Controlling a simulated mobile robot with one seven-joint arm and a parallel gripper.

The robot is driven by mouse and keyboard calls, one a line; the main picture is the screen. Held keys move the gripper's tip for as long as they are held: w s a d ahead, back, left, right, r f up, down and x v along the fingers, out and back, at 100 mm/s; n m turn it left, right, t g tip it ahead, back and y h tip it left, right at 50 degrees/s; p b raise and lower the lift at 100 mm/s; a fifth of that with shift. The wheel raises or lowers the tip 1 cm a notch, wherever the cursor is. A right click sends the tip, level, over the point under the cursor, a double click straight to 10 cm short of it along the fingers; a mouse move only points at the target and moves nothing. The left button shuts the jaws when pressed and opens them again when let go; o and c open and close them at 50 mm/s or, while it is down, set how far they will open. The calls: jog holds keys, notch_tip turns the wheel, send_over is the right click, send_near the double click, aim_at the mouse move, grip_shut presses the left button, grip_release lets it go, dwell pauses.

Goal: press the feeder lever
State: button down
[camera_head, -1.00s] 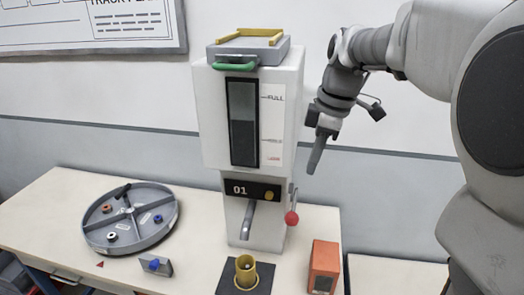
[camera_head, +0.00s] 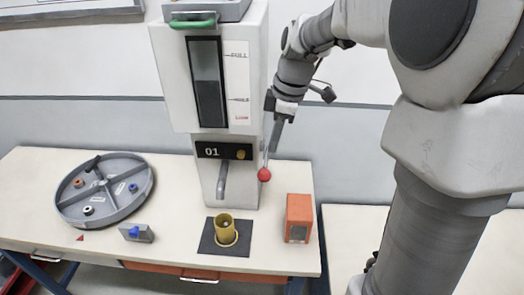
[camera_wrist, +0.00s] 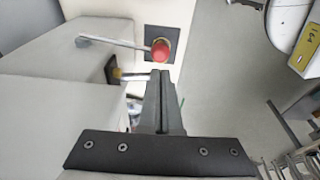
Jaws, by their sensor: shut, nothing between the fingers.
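The white feeder (camera_head: 155,60), marked 01, stands on the table. Its lever carries a red ball knob (camera_head: 264,175) on the feeder's right side. The wrist view shows the red knob (camera_wrist: 161,50) at the end of a thin metal rod, near a dark plate. My gripper (camera_head: 273,150) is shut and empty, pointing down just above the knob in the head view. In the wrist view the closed fingertips (camera_wrist: 163,74) lie just below the knob; I cannot tell whether they touch it.
A yellow cup (camera_head: 225,232) stands on a dark mat (camera_head: 236,250) under the feeder's spout (camera_head: 222,180). An orange box (camera_head: 299,218) stands right of it. A round grey tray (camera_head: 72,208) with small rings lies at left, near a small blue-knobbed block (camera_head: 136,232).

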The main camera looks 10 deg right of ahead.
aim_at(265, 170)
jog(key=f, duration=0.2)
jog(key=a+f, duration=0.1)
jog(key=f, duration=0.3)
jog(key=shift+w+a+f+p, duration=0.15)
jog(key=shift+w+f+p, duration=0.2)
jog(key=shift+f+p, duration=0.05)
jog(key=shift+f, duration=0.15)
jog(key=s+a+f+t+h+b, duration=0.1)
jog(key=s+f+t+b, duration=0.2)
jog(key=f+b, duration=0.7)
jog(key=shift+s+f+n+t+b, duration=0.3)
jog(key=shift+t+b, duration=0.5)
jog(key=shift+b, duration=3.1)
